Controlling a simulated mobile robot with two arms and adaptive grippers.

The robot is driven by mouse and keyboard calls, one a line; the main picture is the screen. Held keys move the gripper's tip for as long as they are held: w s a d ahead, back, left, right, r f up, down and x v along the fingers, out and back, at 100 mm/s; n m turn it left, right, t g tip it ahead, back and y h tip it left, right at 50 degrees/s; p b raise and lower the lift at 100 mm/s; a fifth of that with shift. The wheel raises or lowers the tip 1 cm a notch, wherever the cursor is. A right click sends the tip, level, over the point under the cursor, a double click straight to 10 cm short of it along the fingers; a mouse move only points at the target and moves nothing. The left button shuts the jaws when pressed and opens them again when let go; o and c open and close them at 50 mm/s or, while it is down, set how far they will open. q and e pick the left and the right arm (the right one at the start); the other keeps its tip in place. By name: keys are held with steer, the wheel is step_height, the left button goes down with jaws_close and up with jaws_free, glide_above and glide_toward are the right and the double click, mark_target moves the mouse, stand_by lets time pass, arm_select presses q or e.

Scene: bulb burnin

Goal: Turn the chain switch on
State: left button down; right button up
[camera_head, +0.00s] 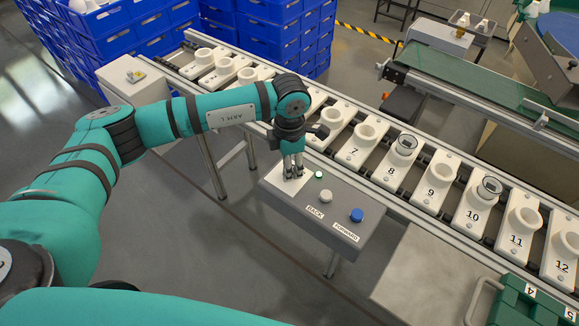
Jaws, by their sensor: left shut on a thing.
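My left gripper (293,172) points down onto the white plate (274,181) at the left end of the grey control box (350,203). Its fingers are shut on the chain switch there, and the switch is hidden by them. A small green button or lamp (319,174) sits just right of the gripper. A pale button (326,196) stands by the BACK label, and a blue button (357,215) by the FORWARD label. My right gripper is not in view.
Behind the box runs a chain conveyor with numbered white holders (437,180); holders 8 and 10 carry round glass-topped pieces (489,186). Blue crates (272,40) stand at the back, a green belt (470,85) at the back right, and a green case (530,305) at the lower right.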

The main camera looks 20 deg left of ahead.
arm_select(q)
steer(key=shift+w+r, duration=0.1)
stand_by(0.3)
steer(key=c, duration=0.9)
jaws_free()
steer(key=shift+c, duration=0.2)
steer(key=shift+d, duration=0.1)
